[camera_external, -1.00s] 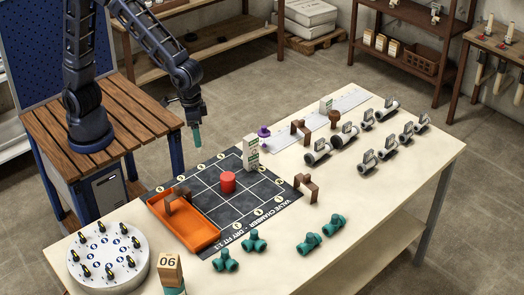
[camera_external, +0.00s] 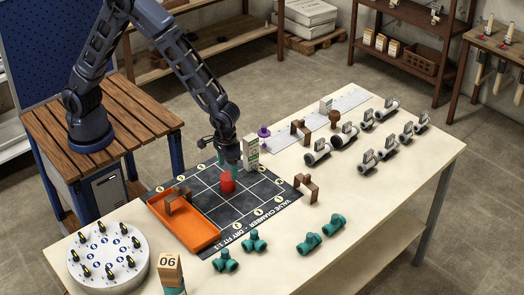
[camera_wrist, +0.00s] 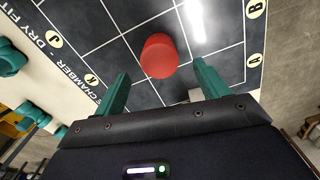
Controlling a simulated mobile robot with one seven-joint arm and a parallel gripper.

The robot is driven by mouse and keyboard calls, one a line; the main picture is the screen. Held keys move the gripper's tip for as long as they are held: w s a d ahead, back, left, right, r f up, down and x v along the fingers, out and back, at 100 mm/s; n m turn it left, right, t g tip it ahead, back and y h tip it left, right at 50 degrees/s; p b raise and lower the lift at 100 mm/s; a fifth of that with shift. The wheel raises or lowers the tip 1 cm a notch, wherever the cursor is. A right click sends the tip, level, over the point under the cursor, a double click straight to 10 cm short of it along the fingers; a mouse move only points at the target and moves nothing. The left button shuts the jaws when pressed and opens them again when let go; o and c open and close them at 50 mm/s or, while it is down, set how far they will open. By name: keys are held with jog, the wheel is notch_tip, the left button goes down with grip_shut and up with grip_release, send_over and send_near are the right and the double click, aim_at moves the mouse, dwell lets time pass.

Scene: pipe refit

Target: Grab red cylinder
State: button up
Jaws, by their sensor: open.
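The red cylinder (camera_external: 228,183) stands upright on the dark gridded mat (camera_external: 213,207) on the table. In the wrist view the red cylinder (camera_wrist: 159,57) lies ahead of my gripper (camera_wrist: 158,84), roughly between the lines of its two green fingers. The fingers are spread apart with nothing between them. In the external view my gripper (camera_external: 229,164) is low over the mat, just above and behind the cylinder. The arm's end partly hides the fingers there, and I cannot tell how small the gap is.
An orange tray (camera_external: 205,232) with a brown bracket lies left of the cylinder. Another brown bracket (camera_external: 306,186) stands at the mat's right. Green pipe fittings (camera_external: 254,242) lie in front. The front right tabletop is clear.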

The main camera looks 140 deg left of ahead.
aim_at(227, 176)
jog(key=shift+d+f, duration=0.2)
jog(key=shift+f, duration=3.4)
jog(key=shift+r, duration=0.1)
jog(key=c, duration=1.5)
